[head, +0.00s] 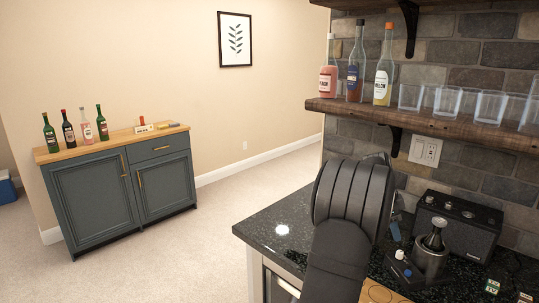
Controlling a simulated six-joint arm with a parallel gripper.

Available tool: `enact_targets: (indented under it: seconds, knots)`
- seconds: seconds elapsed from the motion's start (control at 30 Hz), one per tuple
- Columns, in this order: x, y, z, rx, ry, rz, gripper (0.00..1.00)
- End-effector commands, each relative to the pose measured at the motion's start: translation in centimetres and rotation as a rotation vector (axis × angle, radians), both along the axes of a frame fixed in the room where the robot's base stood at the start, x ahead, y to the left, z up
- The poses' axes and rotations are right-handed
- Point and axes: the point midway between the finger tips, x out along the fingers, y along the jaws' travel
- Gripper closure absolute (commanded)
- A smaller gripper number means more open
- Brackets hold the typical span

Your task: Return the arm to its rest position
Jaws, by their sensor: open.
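My arm rises from the bottom centre of the head view, over the black counter (273,228). A dark ribbed joint of it fills the middle right, in front of the stone wall. My gripper's fingers do not show; the joint and link hide whatever lies behind them. No object can be seen held.
A wooden shelf (450,119) with three bottles and several glasses hangs close above right. A blue cabinet (123,190) with several bottles stands far left; carpet between is clear.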

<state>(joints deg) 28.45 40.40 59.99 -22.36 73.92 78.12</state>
Motion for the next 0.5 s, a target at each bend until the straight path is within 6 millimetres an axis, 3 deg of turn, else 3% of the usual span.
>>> enact_targets:
  seconds: [0.23, 0.5]
  knots:
    - [-0.5, -1.9, -4.7, 0.002, 0.004, -0.001, 0.57]
    - [-0.7, -3.1, -7.5, 0.000, 0.001, 0.000, 0.57]
